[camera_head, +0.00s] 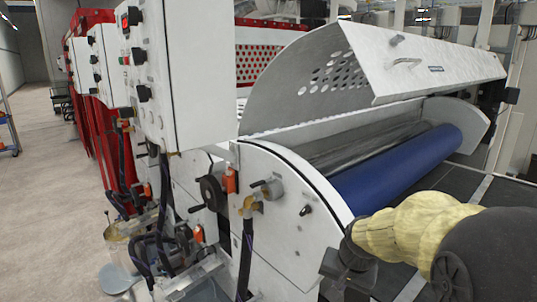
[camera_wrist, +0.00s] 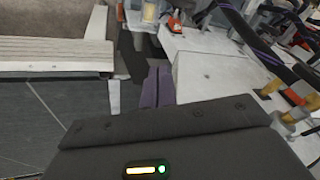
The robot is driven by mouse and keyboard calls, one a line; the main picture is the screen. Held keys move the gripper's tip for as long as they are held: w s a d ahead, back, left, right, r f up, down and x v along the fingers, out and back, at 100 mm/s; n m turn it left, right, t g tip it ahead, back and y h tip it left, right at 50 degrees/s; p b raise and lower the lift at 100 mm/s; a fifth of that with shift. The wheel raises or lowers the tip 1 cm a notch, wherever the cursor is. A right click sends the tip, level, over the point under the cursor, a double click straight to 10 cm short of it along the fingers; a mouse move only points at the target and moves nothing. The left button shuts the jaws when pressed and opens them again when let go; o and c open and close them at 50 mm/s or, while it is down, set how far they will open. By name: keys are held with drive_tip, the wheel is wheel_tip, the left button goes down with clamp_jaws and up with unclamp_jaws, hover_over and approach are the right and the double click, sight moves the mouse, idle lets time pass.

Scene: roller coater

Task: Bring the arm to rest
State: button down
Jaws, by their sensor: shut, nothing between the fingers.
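My arm reaches in from the lower right of the head view, with a yellow sleeve over part of it. My gripper (camera_wrist: 157,72) shows in the wrist view beyond its dark housing, with its narrow fingers together and nothing between them. In the head view its dark end (camera_head: 348,265) hangs beside the white side panel (camera_head: 285,195) of the roller coater, near the panel's lower right edge. The fingertips are hidden in the head view. I cannot tell whether the gripper touches the machine.
The coater's perforated hood (camera_head: 400,62) is raised above the blue roller (camera_head: 398,170). White control boxes (camera_head: 180,75), valves and dark hoses stand on the left. A metal bucket (camera_head: 124,232) is by the hoses. Open floor (camera_head: 50,205) lies at far left.

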drive_tip(key=s+f+n+g, duration=0.1)
drive_tip(key=s+f+n, duration=0.3)
drive_tip(key=s, duration=0.9)
wheel_tip(320, 180, down, 3)
drive_tip(key=shift+a+f+n+h, duration=0.2)
drive_tip(key=shift+a+n+h, duration=0.2)
drive_tip(key=shift+s, duration=0.1)
